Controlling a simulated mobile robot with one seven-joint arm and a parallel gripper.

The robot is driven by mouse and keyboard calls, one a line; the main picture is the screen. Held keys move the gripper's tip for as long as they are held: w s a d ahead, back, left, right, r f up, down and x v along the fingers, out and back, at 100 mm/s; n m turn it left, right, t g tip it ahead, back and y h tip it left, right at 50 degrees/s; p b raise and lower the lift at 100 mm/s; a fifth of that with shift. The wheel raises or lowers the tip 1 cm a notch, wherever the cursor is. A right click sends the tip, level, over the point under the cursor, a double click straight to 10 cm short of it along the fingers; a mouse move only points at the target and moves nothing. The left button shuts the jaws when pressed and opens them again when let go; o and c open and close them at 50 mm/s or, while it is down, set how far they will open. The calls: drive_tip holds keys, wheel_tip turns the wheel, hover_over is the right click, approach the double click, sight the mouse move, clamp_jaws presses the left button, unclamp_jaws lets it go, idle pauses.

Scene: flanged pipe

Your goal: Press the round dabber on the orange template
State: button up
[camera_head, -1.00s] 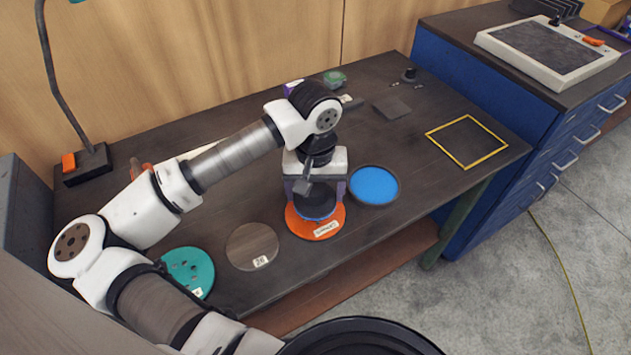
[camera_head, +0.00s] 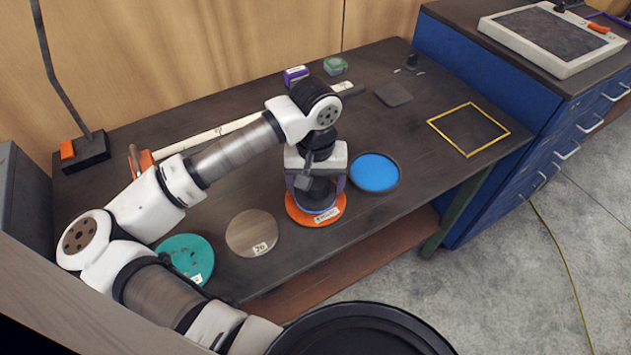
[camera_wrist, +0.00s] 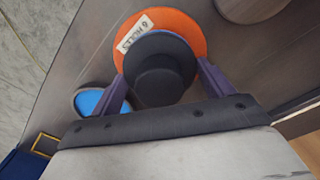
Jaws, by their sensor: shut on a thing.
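The orange template (camera_head: 298,214) is a round disc with a white label, lying on the dark bench. The black round dabber (camera_wrist: 160,82) stands upright over its middle, with a blue edge at its base. My gripper (camera_head: 316,188) is shut on the dabber, one purple finger on each side, as the wrist view also shows. The dabber hides the centre of the template (camera_wrist: 190,25). I cannot tell whether its underside touches the template. A round dish with a blue pad (camera_head: 374,172) sits just to the right.
A brown disc (camera_head: 250,234) and a teal disc with holes (camera_head: 186,258) lie to the left. A yellow frame (camera_head: 468,131) lies on the bench's right. A purple box (camera_head: 295,75) and a green item (camera_head: 335,66) stand at the back. The right part of the bench is mostly clear.

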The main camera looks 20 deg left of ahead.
drive_tip(key=shift+f+b, duration=0.6)
drive_tip(key=shift+b, duration=0.25)
idle(0.6)
drive_tip(key=shift+f+b, duration=0.15)
drive_tip(key=shift+b, duration=0.6)
idle(2.1)
drive_tip(key=shift+s, duration=0.1)
idle(0.4)
drive_tip(key=shift+r+p, duration=0.85)
drive_tip(key=shift+r, duration=2.8)
